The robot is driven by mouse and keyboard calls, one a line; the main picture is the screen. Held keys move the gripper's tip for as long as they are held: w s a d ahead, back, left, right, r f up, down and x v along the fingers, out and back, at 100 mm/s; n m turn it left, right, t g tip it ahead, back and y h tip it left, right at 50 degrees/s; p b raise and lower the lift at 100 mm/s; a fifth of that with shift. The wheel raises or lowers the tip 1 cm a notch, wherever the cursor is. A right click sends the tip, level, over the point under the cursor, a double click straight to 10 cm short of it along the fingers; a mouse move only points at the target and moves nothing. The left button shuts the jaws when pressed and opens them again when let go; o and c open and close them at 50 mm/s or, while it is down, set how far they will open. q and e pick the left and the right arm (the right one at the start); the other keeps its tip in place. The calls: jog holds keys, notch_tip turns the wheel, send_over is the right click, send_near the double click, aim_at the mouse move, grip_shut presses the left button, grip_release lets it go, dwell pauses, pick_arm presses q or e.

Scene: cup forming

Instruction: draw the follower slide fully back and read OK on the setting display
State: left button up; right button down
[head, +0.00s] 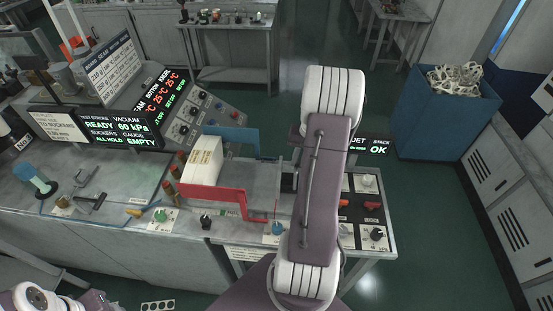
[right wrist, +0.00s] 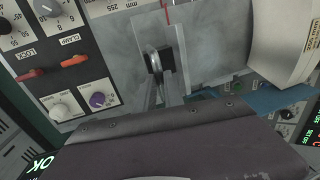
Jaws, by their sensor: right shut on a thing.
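The OK also shows at the lower left of the right wrist view (right wrist: 39,164). In the right wrist view, my right gripper (right wrist: 155,62) is shut on a small dark handle (right wrist: 167,60) on a grey metal plate, which I take as the follower slide's. In the head view my right arm covers this spot. A white stack of blanks (head: 202,160) stands between a red bracket (head: 212,194) and a blue plate (head: 232,139). My left gripper is out of view.
Right of the slide is a panel with orange-red levers (right wrist: 75,60) and knobs, including a purple one (right wrist: 98,100). The sloped console (head: 190,115) and a black display (head: 118,130) stand left. A blue bin (head: 440,112) is on the floor at right.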

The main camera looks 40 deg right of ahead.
jog(key=shift+s+d, duration=1.1)
jog(key=shift+s, duration=0.1)
jog(key=c, duration=1.6)
grip_release()
jog(key=shift+o, duration=0.7)
jog(key=shift+s+d, duration=0.15)
jog(key=shift+d, duration=0.1)
